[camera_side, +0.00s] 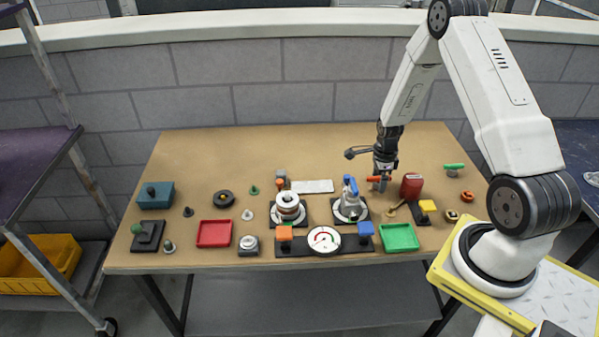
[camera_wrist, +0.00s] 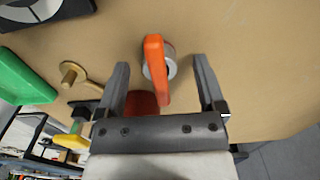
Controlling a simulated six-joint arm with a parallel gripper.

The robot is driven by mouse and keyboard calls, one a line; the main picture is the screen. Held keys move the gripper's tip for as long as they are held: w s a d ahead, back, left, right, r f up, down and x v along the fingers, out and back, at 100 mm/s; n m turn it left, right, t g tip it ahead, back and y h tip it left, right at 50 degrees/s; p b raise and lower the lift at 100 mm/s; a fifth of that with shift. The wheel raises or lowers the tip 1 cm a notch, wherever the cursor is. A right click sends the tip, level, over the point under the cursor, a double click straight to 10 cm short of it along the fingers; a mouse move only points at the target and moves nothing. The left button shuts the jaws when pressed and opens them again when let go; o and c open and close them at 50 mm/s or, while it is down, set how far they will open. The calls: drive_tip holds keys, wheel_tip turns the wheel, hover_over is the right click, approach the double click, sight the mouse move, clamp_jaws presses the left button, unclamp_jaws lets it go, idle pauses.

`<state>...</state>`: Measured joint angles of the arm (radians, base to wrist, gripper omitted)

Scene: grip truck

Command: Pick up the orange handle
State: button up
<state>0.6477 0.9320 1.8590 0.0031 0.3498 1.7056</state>
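The orange handle (camera_wrist: 156,68) sits on a grey round base in the wrist view, and it lies between the two fingers of my gripper (camera_wrist: 160,85). The fingers stand apart on either side of it, with a visible gap on each side. In the side view the orange handle (camera_side: 373,179) shows just below my gripper (camera_side: 381,180), near the back right of the table. My gripper points down there. Part of the grey base is hidden behind the handle.
A red object (camera_side: 411,186) stands close to the right of my gripper. A brass-coloured piece (camera_side: 396,208), a blue-handled valve (camera_side: 350,200) and a green tray (camera_side: 399,237) are nearby. A green-handled piece (camera_side: 453,168) lies farther right. The table behind is mostly clear.

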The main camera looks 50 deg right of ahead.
clamp_jaws()
drive_tip(key=shift+r, duration=0.2)
drive_tip(key=shift+r, duration=0.45)
drive_tip(key=s+a+r, duration=0.7)
drive_tip(key=s+r, duration=0.4)
drive_tip(key=s, duration=0.1)
drive_tip(key=shift+r, duration=0.4)
drive_tip(key=shift+s, duration=0.1)
idle(0.4)
